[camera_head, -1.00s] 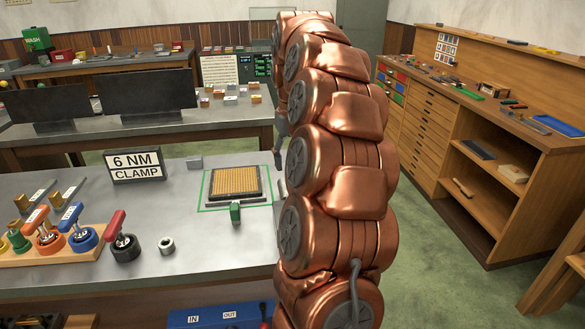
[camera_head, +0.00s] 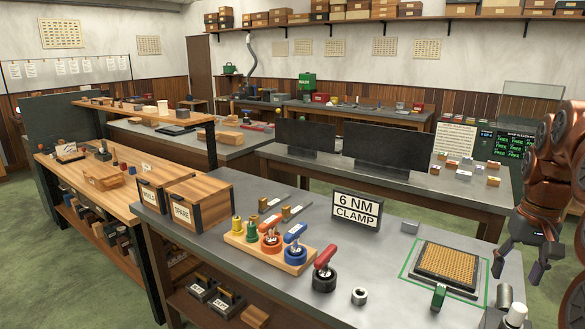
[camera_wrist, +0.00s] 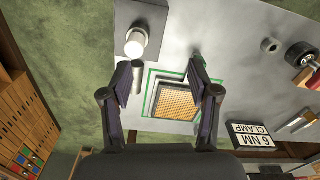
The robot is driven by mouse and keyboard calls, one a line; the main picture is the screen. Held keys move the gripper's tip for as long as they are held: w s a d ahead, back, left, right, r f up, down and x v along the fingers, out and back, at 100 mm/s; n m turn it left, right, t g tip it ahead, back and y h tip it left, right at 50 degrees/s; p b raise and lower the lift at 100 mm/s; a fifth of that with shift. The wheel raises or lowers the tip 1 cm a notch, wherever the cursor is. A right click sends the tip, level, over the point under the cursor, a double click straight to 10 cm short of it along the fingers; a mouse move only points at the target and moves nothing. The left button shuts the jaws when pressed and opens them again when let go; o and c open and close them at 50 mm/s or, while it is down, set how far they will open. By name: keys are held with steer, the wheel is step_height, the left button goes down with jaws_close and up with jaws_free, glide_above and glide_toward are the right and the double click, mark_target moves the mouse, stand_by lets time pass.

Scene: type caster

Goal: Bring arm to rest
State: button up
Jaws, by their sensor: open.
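My gripper (camera_head: 522,262) is at the right of the head view, by the right end of the grey bench (camera_head: 300,190). My copper arm (camera_head: 550,170) rises above it, partly cut off by the picture edge. In the wrist view my gripper (camera_wrist: 160,88) has its two fingers spread apart with nothing between them. It is above the bench edge, over the side of the gold gridded plate (camera_wrist: 178,103). The plate (camera_head: 448,265) also shows in the head view, inside a green outline.
A white cylinder (camera_head: 517,313) stands at the right corner. Two dark screens (camera_head: 388,150) are behind. Green floor lies left.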

steer(key=s+a+f+n, duration=0.2)
steer(key=s+a, duration=0.2)
steer(key=a, duration=0.5)
steer(key=s+a+f+n, duration=0.1)
steer(key=s+a, duration=0.2)
steer(key=a, duration=0.7)
steer(key=s+a+f+n+g, duration=0.1)
steer(key=s+a+f, duration=0.3)
steer(key=s, duration=0.4)
steer(key=s+a+f, duration=0.4)
steer(key=s+a, duration=0.1)
steer(key=s, duration=0.3)
steer(key=shift+s+f+n+g+p, duration=0.35)
steer(key=shift+s+n+g+p, duration=0.05)
steer(key=shift+p, duration=0.05)
steer(key=shift+d, duration=0.15)
